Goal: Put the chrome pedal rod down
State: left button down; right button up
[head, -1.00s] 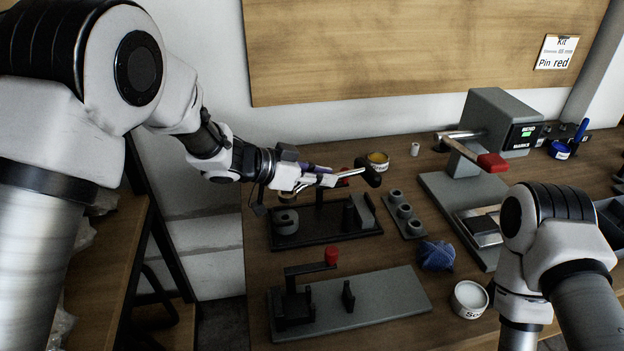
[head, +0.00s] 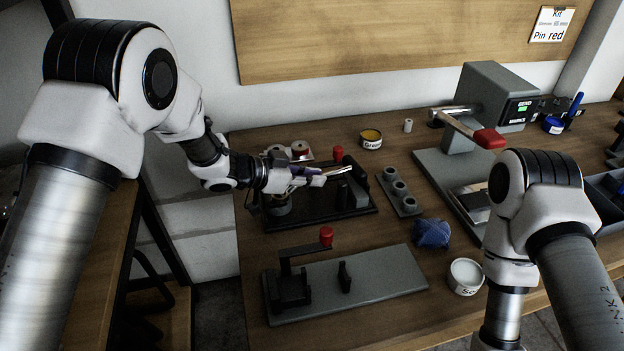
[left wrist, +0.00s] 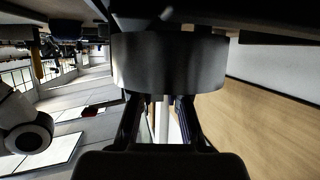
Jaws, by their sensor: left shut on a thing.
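My left gripper (head: 312,179) is over the dark fixture base (head: 322,220) at the back left of the bench. It is shut on the chrome pedal rod (head: 338,171), whose bright end sticks out to the right of the fingers. In the left wrist view a pale rod (left wrist: 165,120) shows between the two dark fingers (left wrist: 160,118). A wide dark cylinder (left wrist: 170,62) fills the view beyond them; I cannot tell what it belongs to. Whether the rod touches the fixture is unclear. My right gripper is out of view.
A grey plate with a red-knobbed clamp (head: 370,283) lies in front. To the right are a grey block with several sockets (head: 399,192), a blue crumpled cloth (head: 432,233), a white tub (head: 466,277) and a press with a red handle (head: 490,138). A yellow-topped tin (head: 371,139) stands behind.

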pick_arm(q)
jog(key=shift+s+f, duration=0.25)
jog(key=shift+f, duration=0.2)
jog(key=c, duration=1.4)
grip_release()
jog(key=shift+f, duration=0.15)
jog(key=shift+o, duration=1.2)
jog(key=shift+w+f, duration=0.1)
jog(key=shift+w, duration=0.1)
jog(key=shift+r, duration=0.25)
